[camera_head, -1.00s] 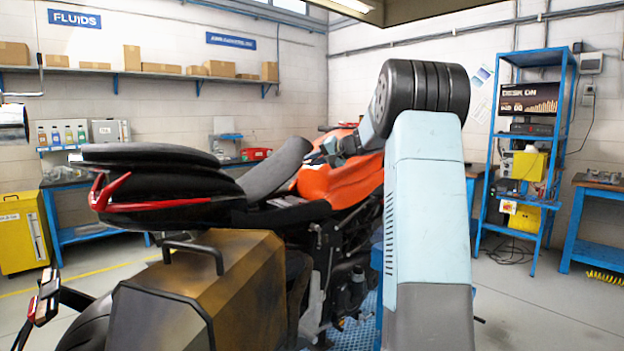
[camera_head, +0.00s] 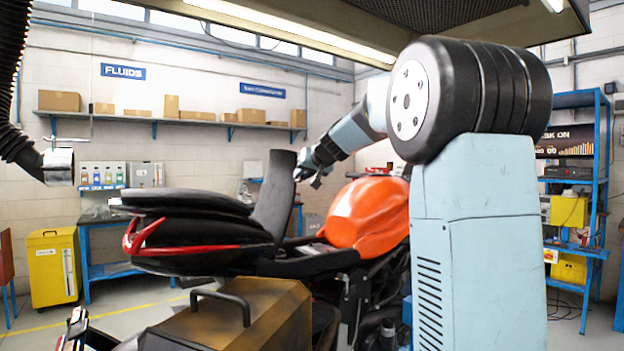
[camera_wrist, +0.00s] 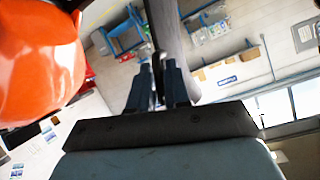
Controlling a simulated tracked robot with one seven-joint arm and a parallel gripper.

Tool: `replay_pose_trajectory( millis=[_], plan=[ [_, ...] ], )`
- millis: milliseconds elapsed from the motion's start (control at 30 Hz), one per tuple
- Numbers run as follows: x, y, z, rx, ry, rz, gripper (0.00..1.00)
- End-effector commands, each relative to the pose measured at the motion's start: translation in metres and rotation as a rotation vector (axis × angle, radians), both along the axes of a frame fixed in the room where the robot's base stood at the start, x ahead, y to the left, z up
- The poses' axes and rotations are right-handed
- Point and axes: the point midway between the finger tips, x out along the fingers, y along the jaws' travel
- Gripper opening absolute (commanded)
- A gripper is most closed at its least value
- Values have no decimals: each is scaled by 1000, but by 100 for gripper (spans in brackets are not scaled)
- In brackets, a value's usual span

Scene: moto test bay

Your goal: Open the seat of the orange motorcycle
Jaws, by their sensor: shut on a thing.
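The orange motorcycle (camera_head: 368,213) stands in the middle of the head view, its tail toward the left. Its black rider seat (camera_head: 273,190) is tilted up steeply, its front end high above the frame behind the tank. The seat's lower end stays by the tail section (camera_head: 190,235). My gripper (camera_head: 302,172) is at the upper right edge of the raised seat. In the wrist view my gripper (camera_wrist: 158,75) is shut on the seat's edge, with the grey seat (camera_wrist: 174,35) running up between and beyond the fingers. The orange tank (camera_wrist: 38,65) fills the left there.
A brown box-like case (camera_head: 265,315) with a black handle is at the motorcycle's rear. A dark hose (camera_head: 14,100) hangs at the left. A blue shelf rack (camera_head: 590,190) stands at the right. An overhead hood (camera_head: 420,15) spans the top. Air around the raised seat looks clear.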

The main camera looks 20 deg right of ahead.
Motion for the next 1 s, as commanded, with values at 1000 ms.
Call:
replay_pose_trajectory(
  millis=[1000],
  plan=[
    [-3, 14, 1, -43, -9, 4, 36]
  ],
)
